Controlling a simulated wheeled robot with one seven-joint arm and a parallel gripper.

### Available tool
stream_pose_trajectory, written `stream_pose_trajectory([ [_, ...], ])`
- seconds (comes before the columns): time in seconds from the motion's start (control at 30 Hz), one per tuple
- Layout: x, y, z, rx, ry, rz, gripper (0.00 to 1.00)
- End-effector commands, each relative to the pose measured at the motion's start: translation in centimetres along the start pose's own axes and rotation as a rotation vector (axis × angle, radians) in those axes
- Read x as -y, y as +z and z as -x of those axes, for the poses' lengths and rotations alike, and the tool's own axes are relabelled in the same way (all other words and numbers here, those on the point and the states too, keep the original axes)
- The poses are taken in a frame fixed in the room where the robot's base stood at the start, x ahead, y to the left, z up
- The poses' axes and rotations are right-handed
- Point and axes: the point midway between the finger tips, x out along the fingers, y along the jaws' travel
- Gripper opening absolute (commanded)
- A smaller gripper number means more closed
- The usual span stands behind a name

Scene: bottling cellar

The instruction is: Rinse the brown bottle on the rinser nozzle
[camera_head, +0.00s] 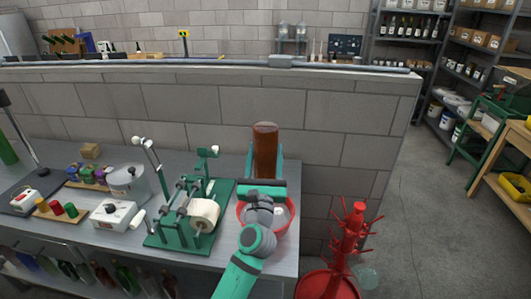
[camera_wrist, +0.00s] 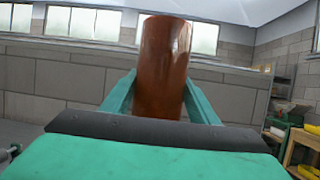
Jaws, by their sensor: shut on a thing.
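The brown bottle (camera_head: 265,150) is held between the green fingers of my gripper (camera_head: 265,170), above the right end of the metal bench. Its wide flat end points up, so it looks upside down. In the wrist view the bottle (camera_wrist: 163,70) stands between the two fingers of my gripper (camera_wrist: 162,100). Its lower end is hidden behind my gripper. A red basin (camera_head: 291,222) sits below, mostly covered by my arm. I cannot see the rinser nozzle, nor tell whether the bottle's neck is over it.
A green labelling machine (camera_head: 165,236) with a white roll stands close on the left. A steel pot (camera_head: 126,184) is farther left. A red bottle tree (camera_head: 349,235) stands right of the bench. A block wall (camera_head: 200,115) rises behind. The floor at right is open.

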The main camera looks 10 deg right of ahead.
Motion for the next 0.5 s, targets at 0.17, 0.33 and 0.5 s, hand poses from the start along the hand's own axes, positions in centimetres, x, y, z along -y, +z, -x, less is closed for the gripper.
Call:
stream_pose_trajectory([
  [0.17,0.0,0.08,0.01,0.002,-0.001,-0.001,0.23],
  [0.33,-0.1,-0.21,0.14,0.002,0.001,0.0,0.23],
  [0.5,-0.26,-0.59,0.31,0.002,0.003,-0.001,0.23],
])
